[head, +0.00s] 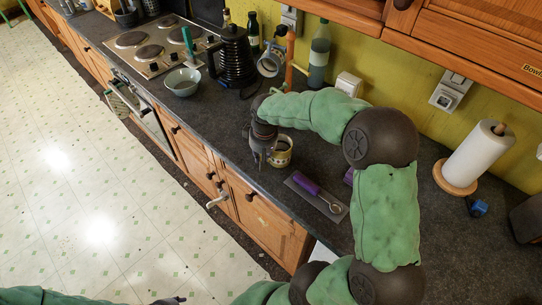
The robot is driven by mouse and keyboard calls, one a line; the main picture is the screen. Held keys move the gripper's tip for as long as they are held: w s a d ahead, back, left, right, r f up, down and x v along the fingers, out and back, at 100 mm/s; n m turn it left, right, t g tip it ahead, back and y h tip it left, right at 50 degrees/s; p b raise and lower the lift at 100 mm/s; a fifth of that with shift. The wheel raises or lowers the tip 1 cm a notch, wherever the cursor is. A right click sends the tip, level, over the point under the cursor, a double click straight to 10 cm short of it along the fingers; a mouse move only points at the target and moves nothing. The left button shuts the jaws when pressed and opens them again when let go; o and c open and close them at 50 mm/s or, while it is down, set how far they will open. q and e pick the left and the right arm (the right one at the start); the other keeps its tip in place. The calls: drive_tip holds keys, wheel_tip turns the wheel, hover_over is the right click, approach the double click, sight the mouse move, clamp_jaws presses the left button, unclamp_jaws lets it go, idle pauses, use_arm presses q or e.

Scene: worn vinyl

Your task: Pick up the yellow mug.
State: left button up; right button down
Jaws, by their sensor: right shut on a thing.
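The yellow mug (281,153), with a pale patterned side and an open top, is upright at the counter's front part in the head view. My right gripper (262,158) points down at the mug's left side and is shut on it. The fingers hide that side of the mug and its exact grip point. I cannot tell whether the mug's base touches the counter. My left gripper (170,300) shows only as a dark bit at the bottom edge, so its jaws cannot be read.
A paper towel roll (480,155) is at right. The counter left of the mug is clear.

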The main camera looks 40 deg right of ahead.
idle(0.3)
drive_tip(key=shift+r, duration=0.45)
wheel_tip(320, 180, up, 2)
drive_tip(key=shift+r+p, duration=0.1)
drive_tip(key=shift+p, duration=0.5)
drive_tip(key=w+a+r+p, duration=0.3)
drive_tip(key=w+a+r, duration=0.2)
drive_tip(key=a+r, duration=0.5)
drive_tip(key=a, duration=0.3)
drive_tip(key=shift+w+f, duration=0.1)
